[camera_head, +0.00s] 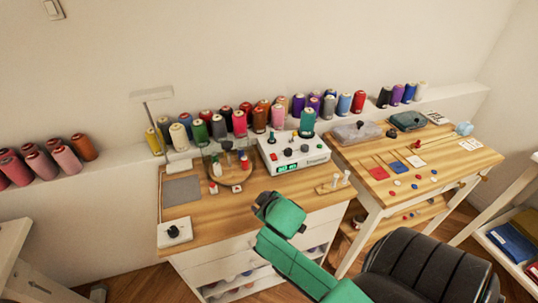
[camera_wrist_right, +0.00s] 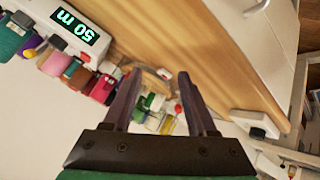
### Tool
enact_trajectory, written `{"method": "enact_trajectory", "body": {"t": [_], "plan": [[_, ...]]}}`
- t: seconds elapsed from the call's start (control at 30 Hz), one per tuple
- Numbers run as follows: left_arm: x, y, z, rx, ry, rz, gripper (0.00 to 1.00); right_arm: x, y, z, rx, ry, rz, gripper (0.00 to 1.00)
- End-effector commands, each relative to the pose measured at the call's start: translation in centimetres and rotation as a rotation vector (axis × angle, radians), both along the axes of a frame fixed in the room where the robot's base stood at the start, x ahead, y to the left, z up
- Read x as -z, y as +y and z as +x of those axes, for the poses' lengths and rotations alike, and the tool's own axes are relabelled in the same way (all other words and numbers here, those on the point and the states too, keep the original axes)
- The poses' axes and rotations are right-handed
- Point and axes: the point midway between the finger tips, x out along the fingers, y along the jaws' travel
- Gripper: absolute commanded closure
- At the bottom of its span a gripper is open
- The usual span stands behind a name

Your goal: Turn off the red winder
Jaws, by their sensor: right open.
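The winder (camera_head: 318,157) is a white box near the back right of the left wooden table, with two lit green displays on its front. My right gripper (camera_wrist_right: 158,75) is open and empty, apart from the winder. In the head view its fingers are hidden behind my green wrist. My left gripper is out of view.
A round clear stand (camera_head: 232,181) with small spools is left of the winder. Several thread cones line the back ledge. A small white box with a black knob (camera_head: 174,232) sits front left. The tabletop's front middle is clear. A second table (camera_head: 440,161) stands right.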

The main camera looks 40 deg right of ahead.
Motion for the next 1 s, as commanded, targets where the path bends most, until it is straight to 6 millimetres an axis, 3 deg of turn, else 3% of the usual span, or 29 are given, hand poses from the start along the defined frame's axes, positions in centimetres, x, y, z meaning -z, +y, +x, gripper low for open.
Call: {"method": "enact_trajectory", "body": {"t": [0.03,0.17,0.27,0.33,0.4,0.43,0.5,0.53,0.57,0.67,0.7,0.8,0.9,1.0], "plan": [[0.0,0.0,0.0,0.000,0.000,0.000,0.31,-2.5,-0.6,2.4,-0.033,-0.103,-0.073,0.43],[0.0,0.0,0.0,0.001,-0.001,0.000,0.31,-11.0,-0.5,8.2,-0.182,-0.419,-0.305,0.43],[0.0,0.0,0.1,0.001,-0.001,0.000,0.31,-18.7,2.3,11.4,-0.384,-0.677,-0.542,0.43],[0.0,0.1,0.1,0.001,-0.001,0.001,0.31,-23.3,5.9,12.6,-0.596,-0.840,-0.748,0.43],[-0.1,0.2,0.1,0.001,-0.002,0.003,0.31,-25.5,10.0,13.0,-0.872,-0.939,-0.980,0.43],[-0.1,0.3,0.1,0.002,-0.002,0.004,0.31,-25.5,11.4,13.0,-1.003,-0.950,-1.078,0.43],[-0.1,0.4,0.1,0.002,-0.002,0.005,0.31,-23.4,12.8,13.0,-1.319,-0.877,-1.291,0.43],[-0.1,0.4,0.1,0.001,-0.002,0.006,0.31,-21.9,12.4,13.0,-1.453,-0.804,-1.369,0.43],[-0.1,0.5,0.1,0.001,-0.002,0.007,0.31,-20.3,11.3,13.1,-1.581,-0.704,-1.436,0.43],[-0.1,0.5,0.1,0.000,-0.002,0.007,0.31,-15.9,3.1,12.8,-1.914,-0.223,-1.541,0.43],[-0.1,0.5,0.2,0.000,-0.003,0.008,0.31,-15.1,-1.1,12.2,-1.988,-0.011,-1.529,0.43],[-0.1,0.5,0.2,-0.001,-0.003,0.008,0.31,-14.9,-9.7,9.7,-2.055,0.401,-1.425,0.43],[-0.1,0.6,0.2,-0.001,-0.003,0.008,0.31,-15.3,-13.4,7.9,-2.056,0.581,-1.346,0.43],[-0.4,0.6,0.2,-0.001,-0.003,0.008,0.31,-14.7,-14.0,7.8,-2.059,0.612,-1.324,0.43]]}}
